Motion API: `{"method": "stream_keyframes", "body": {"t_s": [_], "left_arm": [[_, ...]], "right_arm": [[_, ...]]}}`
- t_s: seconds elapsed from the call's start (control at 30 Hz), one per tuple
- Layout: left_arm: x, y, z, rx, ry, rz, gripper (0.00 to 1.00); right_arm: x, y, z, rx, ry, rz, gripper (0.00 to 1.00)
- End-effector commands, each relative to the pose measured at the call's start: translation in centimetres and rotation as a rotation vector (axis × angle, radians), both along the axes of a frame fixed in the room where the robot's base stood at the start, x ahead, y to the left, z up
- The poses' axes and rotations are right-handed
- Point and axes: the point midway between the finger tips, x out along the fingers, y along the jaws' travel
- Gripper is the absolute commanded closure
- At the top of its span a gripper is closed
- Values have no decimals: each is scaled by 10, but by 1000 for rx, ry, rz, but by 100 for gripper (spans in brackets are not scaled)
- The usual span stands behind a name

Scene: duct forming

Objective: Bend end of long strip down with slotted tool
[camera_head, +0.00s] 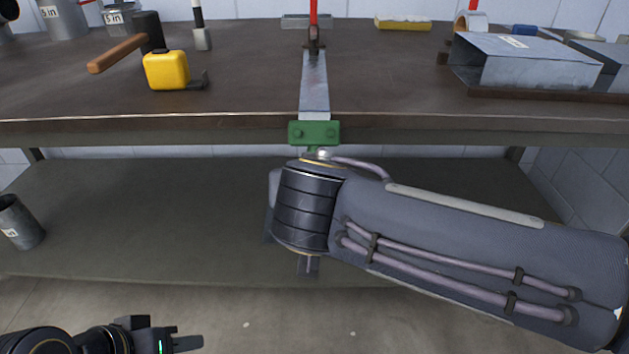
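The long metal strip (314,88) lies on the workbench and runs to its front edge. A dark clamp with a red upright part (314,32) stands on its far end. The green head of the slotted tool (315,133) is at the strip's near end, at the bench edge. I cannot tell whether the strip is inside its slot. My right arm comes in from the right, with its wrist just below the green head. The wrist hides my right fingers and most of the tool's lower part. My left gripper (186,343) is low at the left, away from the bench; its finger opening is unclear.
A yellow tape measure (167,70) and a mallet with a wooden handle (117,54) lie left of the strip. A sheet-metal duct piece (540,72) sits at the right. A metal cylinder (18,223) stands on the lower shelf (140,215).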

Motion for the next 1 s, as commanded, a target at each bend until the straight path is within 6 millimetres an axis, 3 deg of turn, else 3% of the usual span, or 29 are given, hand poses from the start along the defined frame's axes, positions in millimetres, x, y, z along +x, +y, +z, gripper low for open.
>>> {"method": "stream_keyframes", "body": {"t_s": [0.5,1.0], "left_arm": [[0,0,-43,0,0,0,64],[0,0,-46,0,0,0,64]], "right_arm": [[13,-2,-9,2,-93,-5,100],[16,-3,-7,-1,-117,-6,100]]}}
